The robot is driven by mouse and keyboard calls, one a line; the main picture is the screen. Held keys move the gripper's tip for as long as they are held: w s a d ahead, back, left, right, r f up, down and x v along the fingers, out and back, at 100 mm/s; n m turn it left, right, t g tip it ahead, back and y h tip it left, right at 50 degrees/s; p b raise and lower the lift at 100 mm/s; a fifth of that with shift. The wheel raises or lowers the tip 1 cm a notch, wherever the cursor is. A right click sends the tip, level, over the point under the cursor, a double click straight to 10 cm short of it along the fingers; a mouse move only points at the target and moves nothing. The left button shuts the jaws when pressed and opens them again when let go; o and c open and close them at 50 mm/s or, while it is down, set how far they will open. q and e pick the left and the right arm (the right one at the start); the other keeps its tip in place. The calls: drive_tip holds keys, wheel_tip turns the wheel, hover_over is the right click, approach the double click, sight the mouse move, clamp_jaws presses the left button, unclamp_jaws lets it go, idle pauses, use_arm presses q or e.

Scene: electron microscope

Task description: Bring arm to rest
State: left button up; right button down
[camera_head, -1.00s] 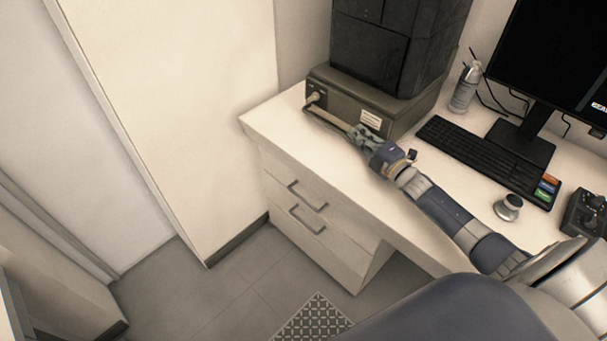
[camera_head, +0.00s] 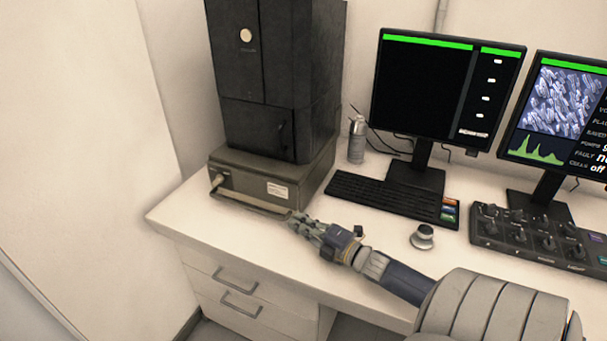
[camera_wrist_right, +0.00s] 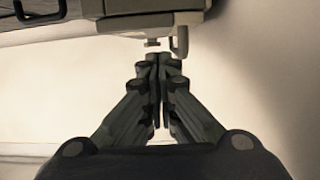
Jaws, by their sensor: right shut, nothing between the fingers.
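My right gripper (camera_head: 296,222) is over the white desk, just in front of the low grey base unit (camera_head: 240,177) of the dark microscope cabinet. In the right wrist view its two fingers (camera_wrist_right: 157,62) are together and empty. The base unit's handle bar (camera_head: 248,205) runs along its front, close to the fingertips; I cannot tell whether they touch. In the wrist view the unit's underside and a small bracket (camera_wrist_right: 181,42) lie just beyond the fingertips. My left gripper is not in view.
A keyboard (camera_head: 385,196), a round knob (camera_head: 422,237) and a control panel (camera_head: 530,238) lie on the desk (camera_head: 190,212) to the right. Two monitors (camera_head: 447,90) stand behind, with a bottle (camera_head: 357,139) beside the cabinet. Drawers (camera_head: 238,290) are below the desk.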

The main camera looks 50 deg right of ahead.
drive_tip(key=shift+s, duration=0.55)
